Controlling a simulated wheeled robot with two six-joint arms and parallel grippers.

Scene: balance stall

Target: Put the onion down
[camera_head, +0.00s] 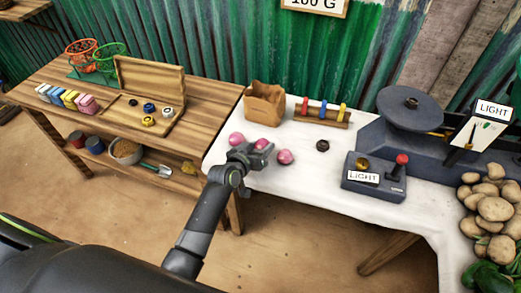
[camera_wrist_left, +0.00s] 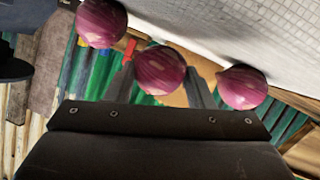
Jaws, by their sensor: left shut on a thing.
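Three pinkish-purple onions are at the front left of the white-topped table. My left gripper (camera_head: 257,150) reaches in from the left and is shut on the middle onion (camera_head: 263,145). In the left wrist view this held onion (camera_wrist_left: 160,70) sits between the two fingers (camera_wrist_left: 160,84). One loose onion (camera_head: 236,139) is just left of the gripper and another (camera_head: 286,157) is just right of it. They also show on either side in the left wrist view. I cannot tell whether the held onion touches the tabletop. My right gripper is out of view.
On the white table (camera_head: 225,163) stand a paper bag (camera_head: 265,103), a rack of coloured pieces (camera_head: 322,113), a small dark ring (camera_head: 322,145), a control box (camera_head: 373,178) and a large scale (camera_head: 410,108). Potatoes (camera_head: 494,208) lie at right. Clear cloth lies right of the onions.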

